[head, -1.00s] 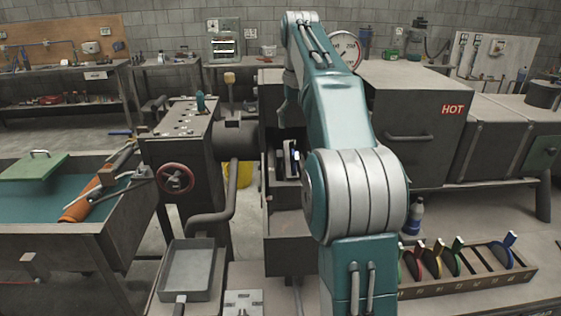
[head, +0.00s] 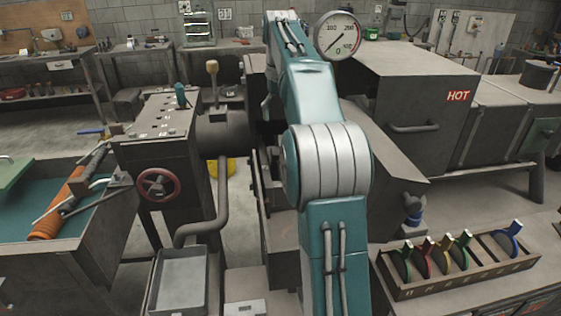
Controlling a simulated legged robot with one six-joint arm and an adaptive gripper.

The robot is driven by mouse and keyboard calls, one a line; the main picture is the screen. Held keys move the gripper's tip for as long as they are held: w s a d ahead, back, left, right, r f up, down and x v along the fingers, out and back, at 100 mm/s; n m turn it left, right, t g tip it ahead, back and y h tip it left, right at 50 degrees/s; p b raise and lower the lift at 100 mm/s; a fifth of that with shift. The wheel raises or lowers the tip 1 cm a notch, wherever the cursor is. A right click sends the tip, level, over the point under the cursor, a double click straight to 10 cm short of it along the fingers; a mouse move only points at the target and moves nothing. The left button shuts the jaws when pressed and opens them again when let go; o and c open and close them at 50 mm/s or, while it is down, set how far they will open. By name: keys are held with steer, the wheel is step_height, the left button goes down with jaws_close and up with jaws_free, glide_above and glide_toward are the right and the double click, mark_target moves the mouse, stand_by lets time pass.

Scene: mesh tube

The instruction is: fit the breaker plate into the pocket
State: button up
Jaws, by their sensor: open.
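My arm rises through the middle of the head view and reaches toward the dark machine. Its gripper end is hidden behind the arm links, so I cannot see its fingers or any hold. A rack (head: 455,279) at the lower right holds several upright discs with coloured handles. They include a red-handled disc (head: 427,246), a yellow-handled disc (head: 444,250) and a blue-handled disc (head: 515,230) at the right end. I cannot tell whether one of these is the breaker plate. The pocket cannot be made out; an open dark housing (head: 277,216) stands just left of my arm.
A box marked HOT (head: 407,85) stands right of my arm, with a pressure gauge (head: 337,35) to its left. A machine stand with a red handwheel (head: 157,185) and a curved pipe (head: 222,205) are at left. A grey tray (head: 180,280) lies lower left.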

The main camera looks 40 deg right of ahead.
steer(key=f, duration=0.7)
steer(key=shift+d+f, duration=0.2)
steer(key=shift+d, duration=0.2)
steer(key=shift+r, duration=0.1)
jaws_close()
